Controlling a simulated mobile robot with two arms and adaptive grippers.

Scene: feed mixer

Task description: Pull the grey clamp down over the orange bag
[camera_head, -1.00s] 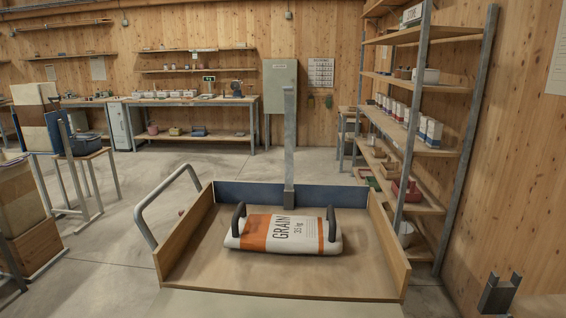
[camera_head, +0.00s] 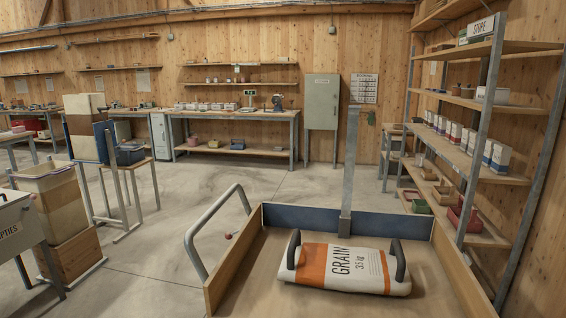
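A white and orange bag (camera_head: 343,266) marked GRAIN lies flat in a wooden-sided tray (camera_head: 236,268) at the lower right. A dark curved handle stands at each end of it, the left handle (camera_head: 293,249) and the right handle (camera_head: 400,261). A grey upright post (camera_head: 349,170) rises at the tray's blue back board (camera_head: 290,218), behind the bag. No other grey part that is clearly a clamp shows, and I cannot tell whether this post is the clamp. Nothing grey lies over the bag. Neither of my grippers is in view.
A bent grey rail (camera_head: 216,226) stands at the tray's left side. Shelving (camera_head: 487,122) with boxes stands close on the right.

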